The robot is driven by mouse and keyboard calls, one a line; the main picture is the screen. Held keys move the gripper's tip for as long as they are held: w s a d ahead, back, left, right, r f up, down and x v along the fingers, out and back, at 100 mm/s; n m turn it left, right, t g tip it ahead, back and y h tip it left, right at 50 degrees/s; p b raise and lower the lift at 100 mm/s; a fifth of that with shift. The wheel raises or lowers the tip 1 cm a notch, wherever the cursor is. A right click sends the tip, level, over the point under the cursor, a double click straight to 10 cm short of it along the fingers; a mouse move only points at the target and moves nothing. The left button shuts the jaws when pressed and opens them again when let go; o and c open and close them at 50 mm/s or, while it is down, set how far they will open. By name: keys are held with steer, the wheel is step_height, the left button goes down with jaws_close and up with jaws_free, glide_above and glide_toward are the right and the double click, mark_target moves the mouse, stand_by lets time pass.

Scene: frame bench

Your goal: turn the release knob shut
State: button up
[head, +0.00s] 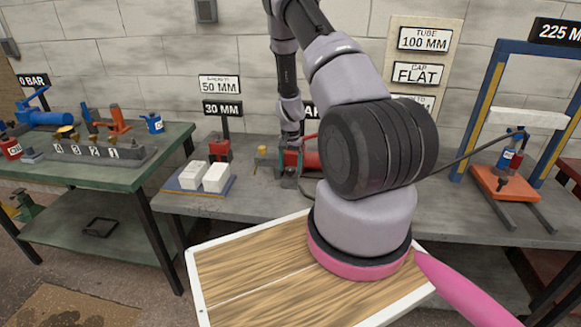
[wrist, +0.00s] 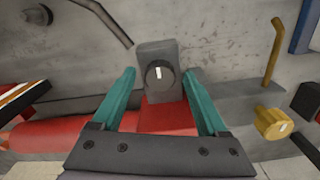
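A dark round knob (wrist: 158,74) with a white line, nearly upright, sits on a grey block (wrist: 157,52) in the wrist view. A red body (wrist: 165,118) lies below it. My gripper (wrist: 158,70) is open, with one teal finger on each side of the knob; a gap shows on both sides, and I see no contact. A yellow knob (wrist: 272,123) with a pale mark and a bent yellow rod lies to the right, outside the fingers. In the head view my arm reaches down to the bench at the red pump (head: 308,160); the dark knob cannot be made out there.
A red cylinder (wrist: 60,138) lies left of my fingers. On the grey bench (head: 245,205), white blocks (head: 215,177) sit on a blue tray left of my arm. A blue press frame (head: 487,90) stands right. A wooden board (head: 250,270) is in front.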

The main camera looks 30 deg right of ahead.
steer(key=shift+r, duration=0.1)
step_height(320, 180, up, 11)
steer(key=shift+f, duration=0.2)
stand_by(0.4)
stand_by(0.3)
step_height(320, 180, up, 12)
steer(key=f+t, duration=0.1)
glide_above(290, 168)
steer(key=a, duration=0.4)
steer(key=s+a+r+n+t+y, duration=0.1)
steer(key=s+a+r, duration=0.15)
steer(key=r, duration=0.55)
steer(key=s+a+r+n+t, duration=0.1)
steer(key=s+a+r, duration=0.1)
steer(key=s+r, duration=0.35)
steer(key=s+a+r+n+t, duration=0.1)
steer(key=s+a+r+t, duration=0.1)
steer(key=s+r, duration=0.6)
steer(key=s+a+r+n+t+y, duration=0.1)
steer(key=s+a+r+n+t, duration=0.1)
steer(key=s+a+r, duration=0.3)
steer(key=s+r, duration=0.3)
steer(key=s, duration=0.3)
steer(key=shift+s+a, duration=0.15)
steer(key=shift+s, duration=0.1)
